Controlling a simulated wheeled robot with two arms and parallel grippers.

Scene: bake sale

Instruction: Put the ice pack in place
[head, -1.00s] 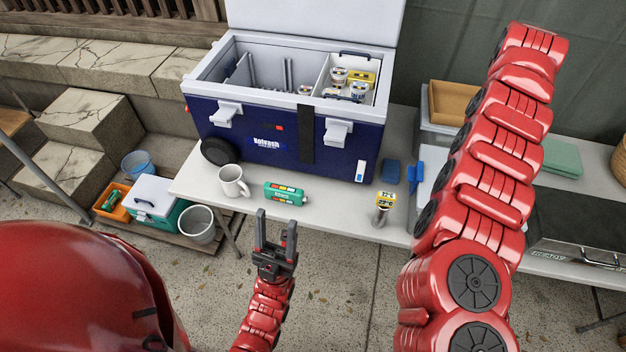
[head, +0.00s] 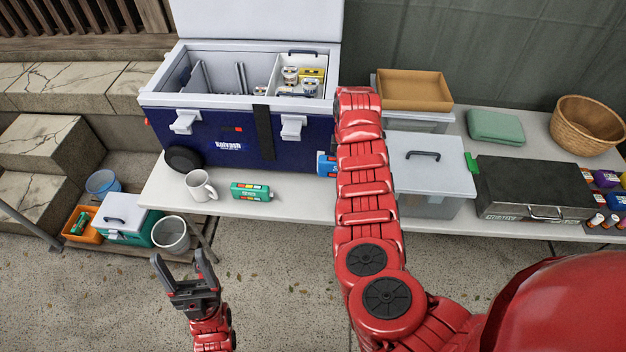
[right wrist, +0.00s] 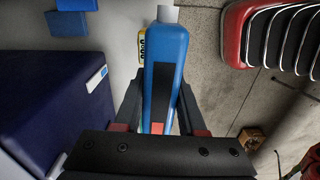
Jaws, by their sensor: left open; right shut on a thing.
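My right gripper (right wrist: 160,125) is shut on a blue ice pack (right wrist: 168,50), a flat bottle-like pack with a pale cap and a dark patch. In the head view my right arm hides that gripper; a bright blue piece (head: 326,165) shows at the arm's left edge, probably the held pack. The dark blue cooler (head: 215,135) stands open, just left of my right arm; the wrist view shows its side (right wrist: 60,110) left of the pack. Its right section holds several small tubs (head: 300,77). My left gripper (head: 182,262) is open and empty, in front of the table.
A white mug (head: 200,187) and a green box (head: 251,191) sit before the cooler. A yellow-labelled jar (right wrist: 142,45) is partly behind the pack. Blue blocks (right wrist: 68,22) lie on the table. A lidded bin (head: 432,170) and dark case (head: 530,190) stand right.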

